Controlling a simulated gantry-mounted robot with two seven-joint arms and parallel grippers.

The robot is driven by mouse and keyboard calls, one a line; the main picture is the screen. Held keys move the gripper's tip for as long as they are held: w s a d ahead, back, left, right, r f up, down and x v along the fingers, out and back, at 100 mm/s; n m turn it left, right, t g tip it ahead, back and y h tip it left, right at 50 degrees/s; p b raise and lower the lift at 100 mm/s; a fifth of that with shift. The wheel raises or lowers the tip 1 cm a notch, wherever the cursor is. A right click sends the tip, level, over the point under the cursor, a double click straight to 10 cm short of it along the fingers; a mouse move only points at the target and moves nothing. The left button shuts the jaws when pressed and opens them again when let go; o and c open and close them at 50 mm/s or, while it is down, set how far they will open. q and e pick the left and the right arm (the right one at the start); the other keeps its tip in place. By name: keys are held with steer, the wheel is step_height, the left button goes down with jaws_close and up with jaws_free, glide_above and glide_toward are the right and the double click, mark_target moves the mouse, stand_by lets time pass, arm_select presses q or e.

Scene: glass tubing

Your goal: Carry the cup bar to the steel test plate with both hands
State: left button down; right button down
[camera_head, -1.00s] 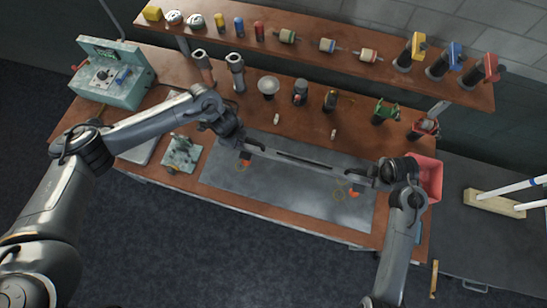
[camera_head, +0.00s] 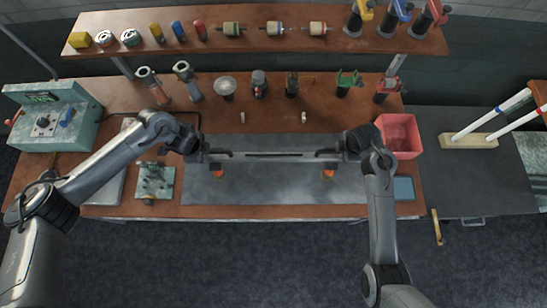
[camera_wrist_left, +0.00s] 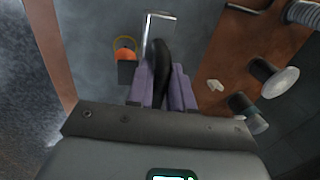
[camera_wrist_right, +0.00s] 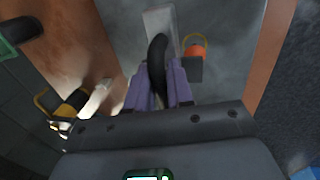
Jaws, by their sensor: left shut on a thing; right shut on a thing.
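The cup bar (camera_head: 270,156) is a long silver bar with a dark slot, a dark handle at each end and an orange cup under each end. It lies level across the picture over the back part of the grey steel test plate (camera_head: 275,190). My left gripper (camera_head: 203,154) is shut on its left handle (camera_wrist_left: 161,75). My right gripper (camera_head: 345,152) is shut on its right handle (camera_wrist_right: 158,65). Each wrist view shows an orange cup, left (camera_wrist_left: 125,54) and right (camera_wrist_right: 195,50), near a yellow ring. I cannot tell whether the cups touch the plate.
A small green fixture (camera_head: 154,181) stands left of the plate. A red bin (camera_head: 399,135) is close to my right gripper. A raised shelf (camera_head: 270,45) runs along the back.

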arm_select(q)
steer(key=shift+f, duration=0.1)
arm_select(e)
steer(key=shift+f, duration=0.1)
